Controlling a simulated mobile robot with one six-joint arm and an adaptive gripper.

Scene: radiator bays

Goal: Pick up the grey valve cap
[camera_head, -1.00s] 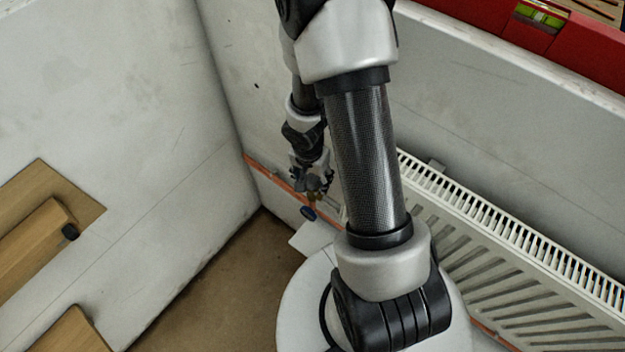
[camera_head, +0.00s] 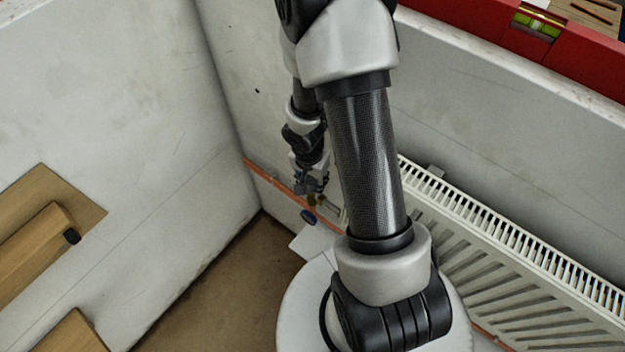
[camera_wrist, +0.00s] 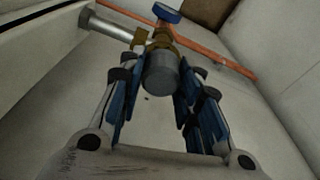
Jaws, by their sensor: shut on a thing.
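The grey valve cap (camera_wrist: 161,75) is a short grey cylinder between my fingertips in the wrist view. It is in line with the brass valve body (camera_wrist: 163,42), and I cannot tell whether it is still seated on it. My gripper (camera_wrist: 158,88) is shut on the cap, with a blue-padded finger on each side. In the head view my gripper (camera_head: 311,188) is small, beside the radiator's near end, and the cap cannot be made out there.
A blue round handle (camera_wrist: 167,12) is on the valve; it also shows in the head view (camera_head: 308,217). An orange pipe (camera_wrist: 205,50) runs along the wall. The white radiator (camera_head: 500,245) stands at right. A red ledge with a spirit level (camera_head: 537,22) is above.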

